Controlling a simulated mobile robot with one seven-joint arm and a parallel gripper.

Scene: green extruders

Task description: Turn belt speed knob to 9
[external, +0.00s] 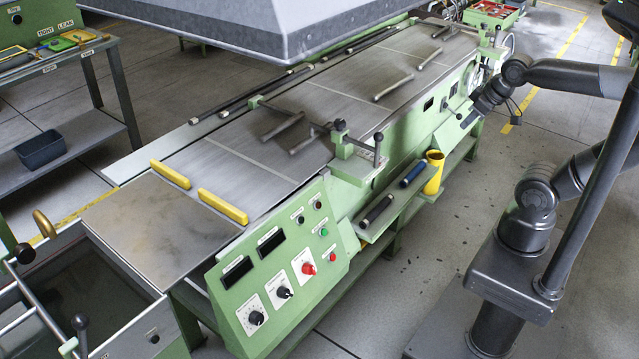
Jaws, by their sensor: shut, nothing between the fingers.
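The green control panel (275,262) is on the near end of the long green machine. It carries a black knob (256,317) on a white dial at the lower left, a second black knob (284,292) beside it, and a red knob (308,268) further right. The labels are too small to read, so I cannot tell which is the belt speed knob or its setting. My gripper (468,119) is at the far right side of the machine, well away from the knobs. It is small in view, shut and empty.
A grey hood (260,30) hangs over the belt (270,150). Yellow bars (222,206) lie on its near end. A side shelf with a yellow cup (433,172) juts out between my gripper and the panel.

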